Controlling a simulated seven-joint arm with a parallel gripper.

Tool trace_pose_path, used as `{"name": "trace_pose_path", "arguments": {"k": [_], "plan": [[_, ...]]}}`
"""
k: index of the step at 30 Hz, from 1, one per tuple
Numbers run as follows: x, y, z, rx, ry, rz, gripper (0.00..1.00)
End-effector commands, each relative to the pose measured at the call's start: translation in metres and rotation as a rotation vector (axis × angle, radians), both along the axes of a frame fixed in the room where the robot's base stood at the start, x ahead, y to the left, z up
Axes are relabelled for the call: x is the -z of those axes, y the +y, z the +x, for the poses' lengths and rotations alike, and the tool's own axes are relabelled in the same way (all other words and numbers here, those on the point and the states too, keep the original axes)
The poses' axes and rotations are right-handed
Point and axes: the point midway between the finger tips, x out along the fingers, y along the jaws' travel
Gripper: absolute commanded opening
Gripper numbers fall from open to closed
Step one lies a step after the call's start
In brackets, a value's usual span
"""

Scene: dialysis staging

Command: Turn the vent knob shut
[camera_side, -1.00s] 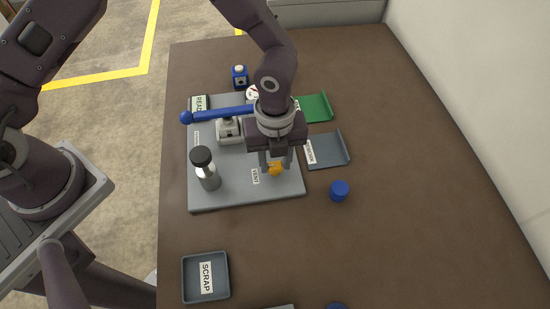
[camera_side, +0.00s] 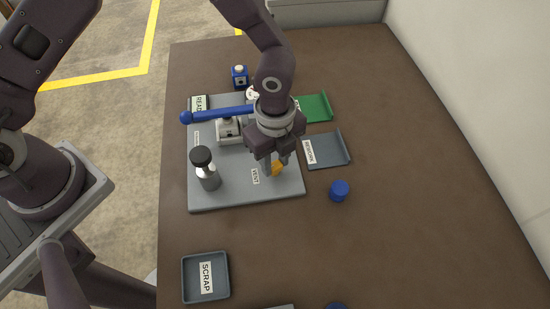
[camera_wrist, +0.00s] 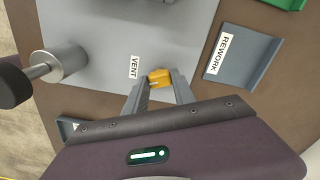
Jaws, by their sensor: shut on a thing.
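The vent knob (camera_side: 277,168) is orange-yellow and sits on the grey panel (camera_side: 230,197), just right of the white VENT label (camera_side: 255,176). My gripper (camera_side: 276,168) points down over it with its fingers on either side, shut on the knob. In the wrist view the knob (camera_wrist: 159,78) shows between the two fingertips (camera_wrist: 160,83), beside the VENT label (camera_wrist: 134,67). The fingers hide part of the knob in both views.
A black-capped grey cylinder (camera_side: 208,176) stands left on the panel. A blue lever (camera_side: 222,113) lies behind. The REWORK tray (camera_side: 330,150) and a blue cap (camera_side: 339,190) are to the right. The SCRAP tray (camera_side: 223,293) is in front. The table's right side is clear.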

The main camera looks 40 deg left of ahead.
Motion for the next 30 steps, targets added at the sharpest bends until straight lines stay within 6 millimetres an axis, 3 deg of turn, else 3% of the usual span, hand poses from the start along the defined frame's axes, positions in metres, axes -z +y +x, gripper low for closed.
{"name": "trace_pose_path", "arguments": {"k": [30], "plan": [[-0.0009,-0.0003,0.0006,-0.925,-0.002,-0.001,0.00]]}}
